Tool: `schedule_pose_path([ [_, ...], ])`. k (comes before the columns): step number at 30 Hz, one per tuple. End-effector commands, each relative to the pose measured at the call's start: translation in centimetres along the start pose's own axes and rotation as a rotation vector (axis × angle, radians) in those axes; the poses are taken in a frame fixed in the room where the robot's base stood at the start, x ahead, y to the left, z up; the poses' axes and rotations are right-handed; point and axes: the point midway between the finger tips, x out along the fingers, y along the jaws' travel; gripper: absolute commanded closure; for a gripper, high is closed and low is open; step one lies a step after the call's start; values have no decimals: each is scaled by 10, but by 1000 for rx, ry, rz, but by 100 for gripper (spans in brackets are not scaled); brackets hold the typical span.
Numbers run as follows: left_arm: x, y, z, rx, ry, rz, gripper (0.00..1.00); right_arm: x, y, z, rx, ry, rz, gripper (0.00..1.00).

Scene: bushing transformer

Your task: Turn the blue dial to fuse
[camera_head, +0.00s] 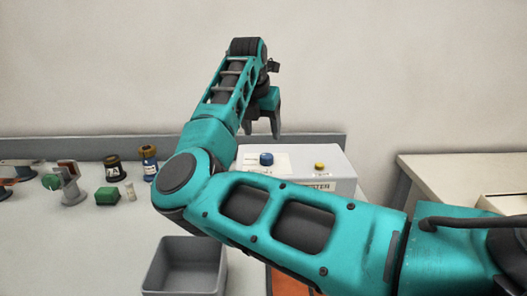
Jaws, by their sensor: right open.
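The blue dial (266,159) is a small dark blue knob on the top face of a white tester box (300,160) in the middle of the view. Its pointer and the markings around it are too small to read. My right gripper (262,132) points down with its fingers apart and empty. In the picture it is just above the dial; I see no contact, and the exact height gap is unclear. My right forearm crosses in front and hides the lower part of the box. My left gripper is not in view.
A yellow button (319,166) is on the box, right of the dial. A grey open bin (187,265) stands in front. Left are a green block (107,196), a black-and-brown part (114,168) and a blue-and-brown part (149,162). A light table (445,170) stands at right.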

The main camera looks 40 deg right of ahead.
Motion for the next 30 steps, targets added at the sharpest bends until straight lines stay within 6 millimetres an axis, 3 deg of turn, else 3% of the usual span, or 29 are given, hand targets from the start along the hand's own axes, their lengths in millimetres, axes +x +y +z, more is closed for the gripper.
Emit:
schedule_pose_path([
  [6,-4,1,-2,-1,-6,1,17,48,-1,0,0,2,-4,34],
  [13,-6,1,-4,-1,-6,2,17,83,0,0,-1,0,-2,34],
  [18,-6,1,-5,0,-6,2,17,94,0,0,0,-1,0,34],
  [26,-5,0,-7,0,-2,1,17,96,0,0,1,-1,1,34],
  [30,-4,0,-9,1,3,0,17,96,0,0,1,-1,1,44],
])
